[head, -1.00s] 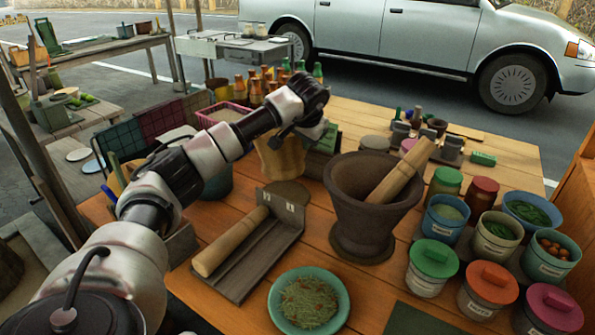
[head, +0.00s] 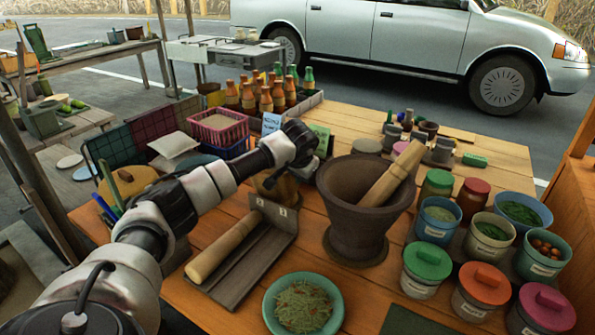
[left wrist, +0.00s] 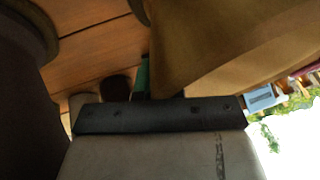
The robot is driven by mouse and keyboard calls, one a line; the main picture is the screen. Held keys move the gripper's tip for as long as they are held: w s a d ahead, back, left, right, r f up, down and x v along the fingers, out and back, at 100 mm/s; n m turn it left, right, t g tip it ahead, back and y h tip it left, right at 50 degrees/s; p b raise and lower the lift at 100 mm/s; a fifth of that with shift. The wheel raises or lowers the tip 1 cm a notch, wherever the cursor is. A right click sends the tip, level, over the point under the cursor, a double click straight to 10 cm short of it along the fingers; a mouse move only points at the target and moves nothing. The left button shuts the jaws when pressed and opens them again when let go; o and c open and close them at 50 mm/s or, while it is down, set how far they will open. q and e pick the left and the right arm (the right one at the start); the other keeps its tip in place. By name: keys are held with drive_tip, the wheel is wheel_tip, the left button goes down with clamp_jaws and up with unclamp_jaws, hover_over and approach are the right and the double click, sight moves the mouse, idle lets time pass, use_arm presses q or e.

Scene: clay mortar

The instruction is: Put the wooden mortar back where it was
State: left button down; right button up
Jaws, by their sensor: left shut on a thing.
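The wooden mortar (head: 268,187) is a light brown cup behind the grey-brown pestle tray, partly covered by my left arm in the head view. My left gripper (head: 299,171) is shut on its right side; the fingertips are mostly hidden. In the left wrist view the mortar (left wrist: 225,40) fills the upper right, close against the dark finger. The mortar's base is hidden behind the tray's raised end, so I cannot tell whether it touches the table. My right gripper is not in view.
The large dark clay mortar (head: 358,225) with a wooden pestle (head: 392,175) stands just to the right. The tray (head: 262,262) holds another pestle (head: 222,247) in front. A pink basket (head: 217,130) and several bottles (head: 262,95) are behind. A herb plate (head: 303,303) lies in front.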

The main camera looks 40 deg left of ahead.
use_arm(q)
drive_tip(key=shift+r, duration=0.15)
drive_tip(key=c, duration=1.7)
unclamp_jaws()
drive_tip(key=shift+f, duration=0.25)
drive_tip(key=o, duration=0.4)
drive_tip(key=shift+r, duration=0.1)
drive_tip(key=shift+o, duration=0.2)
drive_tip(key=v, duration=1.2)
drive_tip(key=shift+s, duration=0.1)
